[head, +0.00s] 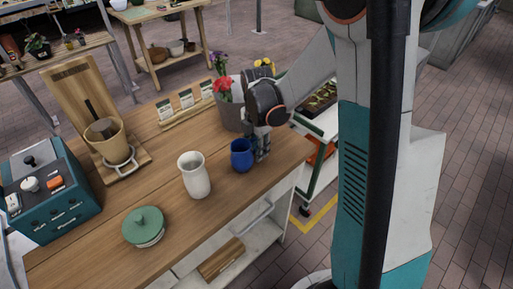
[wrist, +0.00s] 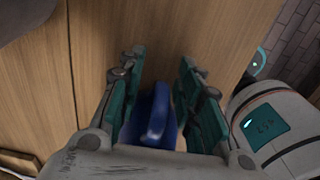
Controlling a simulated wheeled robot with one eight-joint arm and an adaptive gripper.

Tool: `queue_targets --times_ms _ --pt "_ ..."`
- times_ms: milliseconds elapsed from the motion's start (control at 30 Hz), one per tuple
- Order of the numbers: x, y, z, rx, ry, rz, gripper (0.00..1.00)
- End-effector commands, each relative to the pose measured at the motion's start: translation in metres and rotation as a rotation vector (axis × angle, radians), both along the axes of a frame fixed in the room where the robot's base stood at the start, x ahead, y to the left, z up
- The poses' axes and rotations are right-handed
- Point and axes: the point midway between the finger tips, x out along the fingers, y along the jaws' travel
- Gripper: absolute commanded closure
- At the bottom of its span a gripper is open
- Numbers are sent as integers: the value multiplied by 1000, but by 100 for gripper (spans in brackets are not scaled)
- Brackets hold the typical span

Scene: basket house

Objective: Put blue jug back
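The blue jug (head: 241,155) stands upright on the wooden table near its right end, in the head view. My gripper (head: 261,148) is low over the table, close at the jug's right side. In the wrist view the blue jug (wrist: 153,118) shows between the two teal fingers of my gripper (wrist: 160,68), with its handle towards the camera. The fingers are spread, with a gap at the right finger; whether the left finger touches the jug I cannot tell. The jug's lower part is hidden in the wrist view.
A white vase (head: 195,175) stands just left of the jug. A grey flower pot (head: 230,112) is behind it. A green-lidded pot (head: 144,227), a teal box (head: 52,200) and a wooden stand with a tan cup (head: 105,140) are further left. The table's front-right edge is near.

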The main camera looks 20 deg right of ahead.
Motion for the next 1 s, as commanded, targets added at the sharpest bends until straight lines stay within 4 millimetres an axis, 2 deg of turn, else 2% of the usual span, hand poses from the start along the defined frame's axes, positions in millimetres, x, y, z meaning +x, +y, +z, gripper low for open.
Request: queue_targets --times_ms 200,333,800,1000 --pt "0 0 1 0 0 0 68" --pt "0 0 10 0 0 0 68" --pt "-1 -1 100 0 0 0 68" --pt "0 -1 120 0 0 0 68"
